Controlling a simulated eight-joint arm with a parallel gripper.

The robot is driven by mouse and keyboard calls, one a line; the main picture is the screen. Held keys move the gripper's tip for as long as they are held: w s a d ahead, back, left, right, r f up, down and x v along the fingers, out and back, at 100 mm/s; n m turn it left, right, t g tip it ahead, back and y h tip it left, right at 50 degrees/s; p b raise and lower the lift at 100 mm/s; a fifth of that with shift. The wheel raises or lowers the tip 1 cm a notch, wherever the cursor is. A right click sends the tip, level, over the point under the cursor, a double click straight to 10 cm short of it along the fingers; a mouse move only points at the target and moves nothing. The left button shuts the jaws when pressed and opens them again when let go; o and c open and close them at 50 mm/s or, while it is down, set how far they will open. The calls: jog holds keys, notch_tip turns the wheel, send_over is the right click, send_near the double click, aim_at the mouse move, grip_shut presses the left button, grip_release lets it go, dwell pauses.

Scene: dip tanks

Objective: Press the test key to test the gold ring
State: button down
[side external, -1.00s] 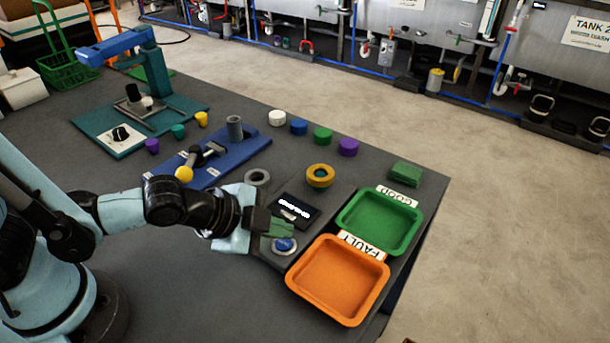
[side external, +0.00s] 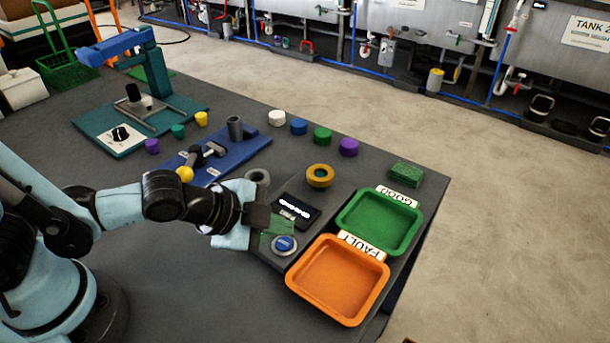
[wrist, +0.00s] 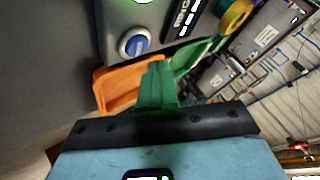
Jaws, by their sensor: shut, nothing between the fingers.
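The test key is a round blue button (side external: 284,244) in a pale ring on the grey tester panel. It also shows in the wrist view (wrist: 134,43). The gold ring (side external: 320,175) lies flat near the panel's far end, beyond the display (side external: 296,208). It shows at the top of the wrist view (wrist: 236,15). The display is lit, but its text is too small to read. My gripper (side external: 279,230) has green fingers, shut and empty, just behind and above the button. The fingers show in the wrist view (wrist: 157,86). The button's top is visible, apart from the fingers.
An orange FAULT tray (side external: 338,280) and a green GOOD tray (side external: 380,222) stand right of the panel. A grey ring (side external: 258,177) lies behind my gripper. Several coloured caps and a blue fixture (side external: 228,152) stand farther back. The table's right edge is close to the trays.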

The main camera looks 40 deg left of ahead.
jog(key=shift+r, duration=2.15)
jog(key=a+r+n+y, duration=0.2)
jog(key=a+n, duration=0.5)
jog(key=a, duration=0.1)
jog(key=s+a+r+n+g+y, duration=0.1)
jog(key=a+r+n, duration=0.1)
jog(key=a+n, duration=0.4)
jog(key=shift+a+r+n+y, duration=0.15)
jog(key=shift+a+n+y, duration=0.25)
jog(key=shift+a, duration=0.8)
jog(key=shift+d, duration=0.1)
notch_tip(320, 180, up, 3)
jog(key=g, duration=0.7)
send_over(279, 246)
jog(key=w, duration=0.1)
jog(key=shift+d+r, duration=0.15)
jog(key=shift+r, duration=0.05)
